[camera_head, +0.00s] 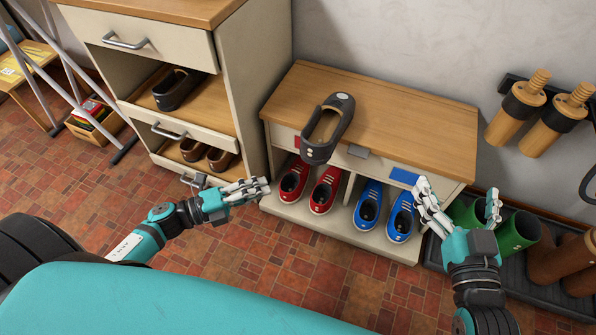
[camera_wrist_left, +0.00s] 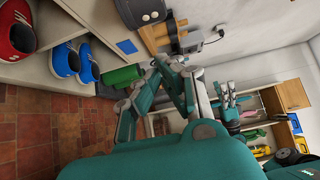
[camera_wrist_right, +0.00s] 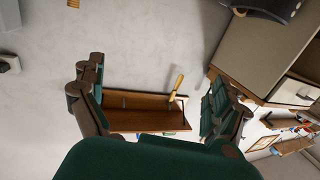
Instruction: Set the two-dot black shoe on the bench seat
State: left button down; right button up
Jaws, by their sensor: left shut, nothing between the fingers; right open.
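A black shoe (camera_head: 341,125) is on the wooden bench seat (camera_head: 410,115), near its front edge. Its front end reaches over the edge. A second black shoe (camera_head: 176,91) stands on the cabinet's open shelf. My left gripper (camera_head: 262,187) is shut and empty, left of the bench front, apart from the shoe. My right gripper (camera_head: 459,206) is open and empty, in front of the bench's right end. Part of a black shoe shows at the top of the left wrist view (camera_wrist_left: 148,10).
Red shoes (camera_head: 323,190) and blue shoes (camera_head: 401,217) fill the bench's lower compartments. Green boots (camera_head: 516,232) and brown boots stand right of it. The cabinet (camera_head: 262,75) with drawers is at the left; brown shoes (camera_head: 219,159) sit low in it. Much of the seat is clear.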

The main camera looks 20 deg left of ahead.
pick_arm(q)
jog(key=w+a+b+x, duration=0.2)
jog(key=x, duration=1)
jog(key=shift+w+d, duration=0.25)
jog(key=shift+w, duration=0.15)
pick_arm(e)
notch_tip(320, 180, up, 10)
jog(key=s+t+y, duration=0.2)
jog(key=t, duration=0.4)
jog(key=shift+a+t, duration=0.3)
jog(key=shift+a, duration=0.15)
